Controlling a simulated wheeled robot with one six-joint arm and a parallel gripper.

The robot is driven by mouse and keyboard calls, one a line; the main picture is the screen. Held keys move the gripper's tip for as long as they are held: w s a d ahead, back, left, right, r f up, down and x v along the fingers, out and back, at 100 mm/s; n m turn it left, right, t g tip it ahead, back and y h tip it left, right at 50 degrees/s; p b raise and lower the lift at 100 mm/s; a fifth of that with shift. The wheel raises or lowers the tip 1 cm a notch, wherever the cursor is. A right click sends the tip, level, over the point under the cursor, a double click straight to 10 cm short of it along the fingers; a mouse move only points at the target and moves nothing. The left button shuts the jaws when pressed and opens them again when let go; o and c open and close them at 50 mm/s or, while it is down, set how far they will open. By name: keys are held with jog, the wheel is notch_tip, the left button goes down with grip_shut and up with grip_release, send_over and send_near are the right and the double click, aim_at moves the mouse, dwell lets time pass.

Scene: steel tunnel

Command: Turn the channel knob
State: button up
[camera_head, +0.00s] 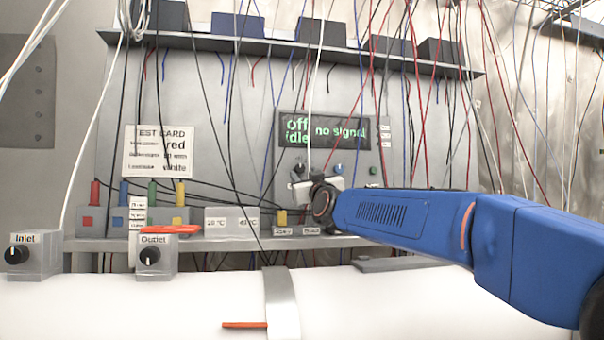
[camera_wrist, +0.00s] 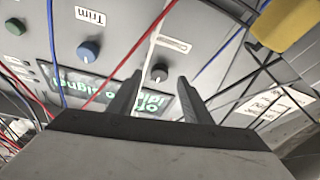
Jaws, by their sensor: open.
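The panel (camera_head: 285,128) on the back wall carries a lit green display (camera_head: 324,131) reading "off idle" and "no signal". A row of small knobs sits below the display. The dark knob (camera_head: 299,168) is at the row's left end; I take it as the channel knob, but its label is too blurred to read. In the wrist view, turned over, the dark knob (camera_wrist: 159,72) appears between and just beyond my fingertips. My gripper (camera_wrist: 159,82) is open, with a finger on either side of the knob's line. No contact is visible. In the head view, my gripper (camera_head: 312,186) is just below the row.
A blue knob (camera_wrist: 88,52) labelled "Trim" is beside the dark knob. A yellow block (camera_wrist: 287,24) is near the wrist view's upper right. Hanging wires (camera_head: 405,80) cross before the panel. The shelf (camera_head: 350,241) holds jacks and boxes; Inlet and Outlet knobs stand left.

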aim_at(301, 170)
jog(key=shift+x, duration=1.8)
jog(key=c, duration=1.1)
